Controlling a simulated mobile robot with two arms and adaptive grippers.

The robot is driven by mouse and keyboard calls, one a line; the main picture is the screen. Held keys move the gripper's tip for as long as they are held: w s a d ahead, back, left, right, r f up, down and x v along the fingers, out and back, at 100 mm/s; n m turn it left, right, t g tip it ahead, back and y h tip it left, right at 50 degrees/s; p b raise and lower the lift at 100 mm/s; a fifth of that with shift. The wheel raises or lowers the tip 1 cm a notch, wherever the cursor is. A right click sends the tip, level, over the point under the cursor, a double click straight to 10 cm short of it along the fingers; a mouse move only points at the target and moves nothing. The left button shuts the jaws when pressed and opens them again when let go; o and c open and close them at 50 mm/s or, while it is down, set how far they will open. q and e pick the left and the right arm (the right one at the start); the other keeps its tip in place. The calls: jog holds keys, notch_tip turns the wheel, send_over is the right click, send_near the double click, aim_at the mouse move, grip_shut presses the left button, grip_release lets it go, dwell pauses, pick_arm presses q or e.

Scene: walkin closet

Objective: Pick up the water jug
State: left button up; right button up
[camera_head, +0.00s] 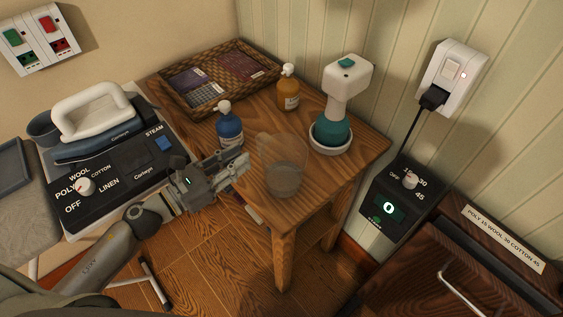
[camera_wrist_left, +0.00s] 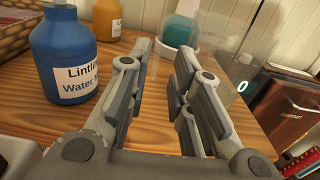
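The water jug (camera_head: 283,168) is a clear, see-through vessel standing upright near the front corner of the wooden table (camera_head: 320,178). In the left wrist view its faint glass wall (camera_wrist_left: 236,45) shows ahead and to the right of the fingers. My left gripper (camera_head: 238,168) is just left of the jug, with its fingers pointing towards it. In the left wrist view the two fingers (camera_wrist_left: 166,55) are apart, with bare tabletop visible between them. I cannot tell whether a fingertip touches the glass. My right gripper is not in view.
A blue labelled bottle (camera_head: 229,128) stands close behind my left gripper. An amber pump bottle (camera_head: 288,92), a white-and-teal device (camera_head: 338,110) and a wicker tray (camera_head: 180,104) stand farther back. An iron (camera_head: 92,118) on its panel is at left. A timer box (camera_head: 391,207) is at right.

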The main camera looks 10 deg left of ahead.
aim_at(257, 146)
pick_arm(q)
jog(key=shift+w+d, duration=0.25)
jog(key=shift+w, duration=0.1)
jog(key=shift+w+d+r+p, duration=0.2)
jog(key=shift+w+d+p, duration=0.2)
jog(key=shift+w, duration=0.1)
jog(key=p+x, duration=0.1)
jog(key=x, duration=0.2)
jog(key=shift+w+a, duration=0.1)
jog(key=shift+w+d+f, duration=0.15)
jog(key=shift+w+d, duration=0.15)
jog(key=shift+w, duration=0.05)
jog(key=shift+c, duration=0.4)
grip_shut()
